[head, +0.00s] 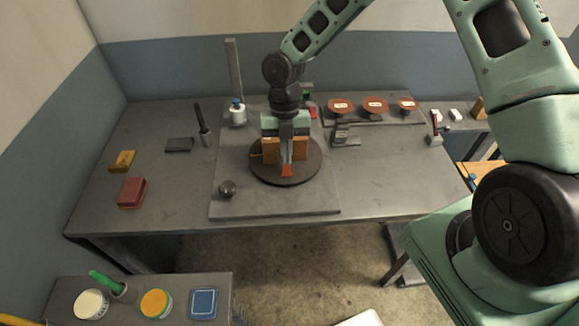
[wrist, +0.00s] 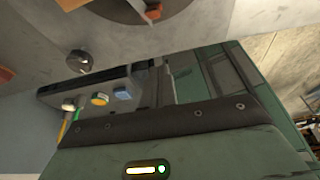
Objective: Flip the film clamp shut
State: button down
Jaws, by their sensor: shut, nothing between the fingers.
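A dark round turntable (head: 262,174) stands on a grey base plate on the bench, with tan boxes (head: 270,150) on it. A small orange flap (head: 287,171) sits at its front side and looks like the film clamp; I cannot tell its exact angle. In the wrist view an orange piece with a white end (wrist: 153,12) shows at the top edge by the disc. My gripper (head: 287,155) is shut and empty, pointing down over the turntable just behind the flap. Its fingertips partly hide the boxes, and contact with the flap cannot be told.
A dark round knob (head: 227,188) stands front left of the turntable. A tall grey post (head: 235,75) and a white spool (head: 238,114) stand behind left. Red-brown discs (head: 373,106) lie on a rack behind right. The bench's front right is clear.

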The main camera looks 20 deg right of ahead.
jog(key=v, duration=0.2)
jog(key=b+v, duration=0.1)
jog(key=v, duration=0.1)
jog(key=w+v, duration=0.1)
jog(key=shift+w+d+r, duration=0.15)
jog(key=shift+d, duration=0.15)
jog(key=s+a+r+m+t+b, duration=0.1)
jog(key=s+a+r+m+b, duration=0.1)
jog(key=s+m, duration=0.6)
jog(key=s+a+r+m+t+b, duration=0.1)
jog(key=s+a+r+m+b, duration=0.1)
jog(key=s+m, duration=0.6)
jog(key=s+a+r+m+t+b, duration=0.1)
jog(key=s+r+m+b, duration=0.1)
jog(key=s+m, duration=0.6)
jog(key=s+r, duration=0.1)
jog(key=s, duration=0.2)
jog(key=shift+a+r+m+h, duration=0.25)
jog(key=shift+a+m+h, duration=0.05)
jog(key=shift+a, duration=0.1)
